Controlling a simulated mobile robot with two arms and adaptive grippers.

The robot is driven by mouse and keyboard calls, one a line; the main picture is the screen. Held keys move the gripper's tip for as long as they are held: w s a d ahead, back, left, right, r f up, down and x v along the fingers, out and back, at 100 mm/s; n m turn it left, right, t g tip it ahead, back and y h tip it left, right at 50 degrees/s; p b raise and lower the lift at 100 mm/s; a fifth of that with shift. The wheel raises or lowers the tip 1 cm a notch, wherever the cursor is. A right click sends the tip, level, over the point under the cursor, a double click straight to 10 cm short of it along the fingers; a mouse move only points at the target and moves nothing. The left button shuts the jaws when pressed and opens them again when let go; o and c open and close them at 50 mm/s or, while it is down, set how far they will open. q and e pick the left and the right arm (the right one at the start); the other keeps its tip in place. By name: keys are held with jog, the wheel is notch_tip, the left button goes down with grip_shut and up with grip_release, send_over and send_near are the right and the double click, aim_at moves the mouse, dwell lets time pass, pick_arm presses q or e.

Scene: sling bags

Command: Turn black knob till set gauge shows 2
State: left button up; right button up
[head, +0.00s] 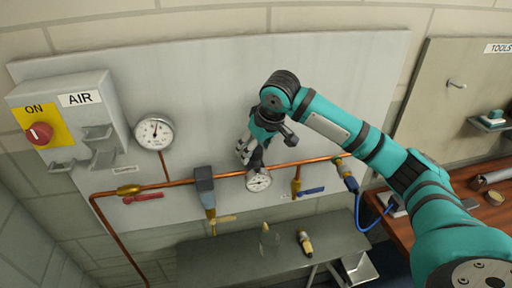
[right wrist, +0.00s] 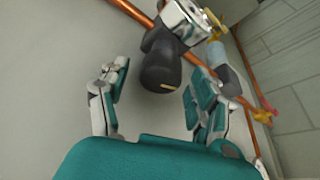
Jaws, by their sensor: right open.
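The black knob (right wrist: 160,68) shows in the right wrist view, with a short yellow mark on its end. My right gripper (right wrist: 156,88) is open, with one finger on each side of the knob; I see a gap between each finger and it. In the head view my right gripper (head: 252,150) covers the knob's place at the copper pipe. A small white round gauge (head: 259,180) sits just below it; its reading is too small to tell. Which gauge is the set gauge I cannot confirm. My left gripper is not in view.
A larger gauge (head: 154,131) hangs left on the grey panel (head: 205,90). The copper pipe (head: 165,188) carries a red-handled valve (head: 143,197), a yellow-handled one (head: 222,219) and a blue-handled one (head: 312,190). An AIR box (head: 70,115) has a red switch (head: 40,133).

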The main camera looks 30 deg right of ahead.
jog(key=v, duration=1.2)
dwell(0.3)
